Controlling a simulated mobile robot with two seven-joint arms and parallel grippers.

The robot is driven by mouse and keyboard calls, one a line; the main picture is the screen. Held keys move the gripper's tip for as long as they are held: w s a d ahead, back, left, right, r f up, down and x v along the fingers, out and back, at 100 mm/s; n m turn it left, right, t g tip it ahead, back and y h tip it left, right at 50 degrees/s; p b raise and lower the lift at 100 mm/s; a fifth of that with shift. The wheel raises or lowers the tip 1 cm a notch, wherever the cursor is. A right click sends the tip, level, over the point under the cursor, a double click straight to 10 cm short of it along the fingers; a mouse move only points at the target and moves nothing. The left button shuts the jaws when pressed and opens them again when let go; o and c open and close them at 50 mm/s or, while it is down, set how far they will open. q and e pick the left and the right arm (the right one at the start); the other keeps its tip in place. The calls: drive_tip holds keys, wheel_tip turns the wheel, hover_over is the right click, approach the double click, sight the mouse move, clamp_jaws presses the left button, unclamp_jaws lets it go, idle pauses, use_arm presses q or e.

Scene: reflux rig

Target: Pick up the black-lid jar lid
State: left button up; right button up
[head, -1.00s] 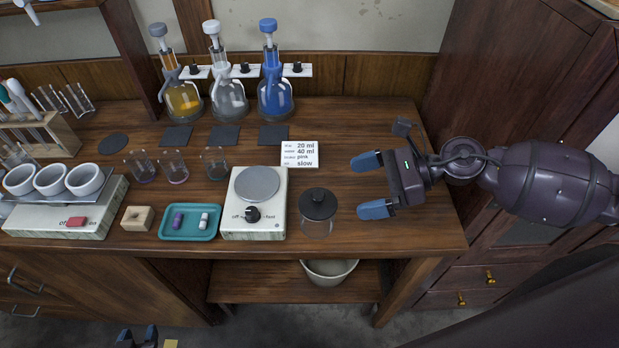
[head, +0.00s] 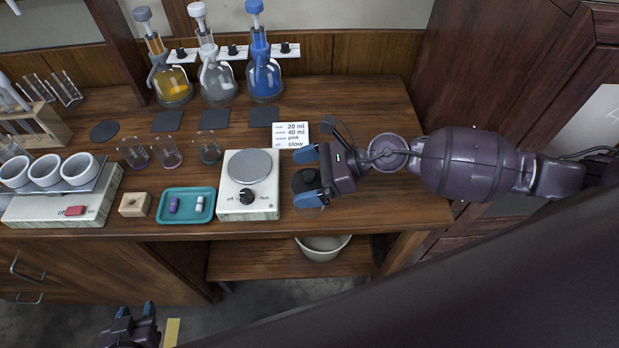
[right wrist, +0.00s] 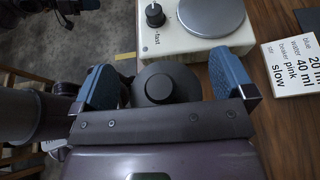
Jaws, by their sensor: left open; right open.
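The jar with the black lid stands on the bench to the right of the stirrer plate. Its round black lid (head: 306,181) with a knob is partly covered by my right gripper in the head view. In the right wrist view the lid (right wrist: 168,88) sits between the two blue fingers. My right gripper (head: 308,174) is open around the lid, one finger on each side; I cannot tell whether they touch it. My left gripper (head: 133,312) is open and empty, low in front of the bench, far from the jar.
The white stirrer plate (head: 234,204) is close left of the jar, with a teal tray (head: 186,217) beyond it. A text card (head: 290,135) lies just behind. Flasks (head: 265,80) stand at the back. The bench's front right is clear.

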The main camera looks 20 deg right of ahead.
drive_tip(key=shift+w+a+f, duration=0.15)
drive_tip(key=shift+a+f, duration=0.05)
drive_tip(key=shift+a, duration=0.25)
drive_tip(key=c, duration=0.9)
drive_tip(key=shift+r, duration=0.1)
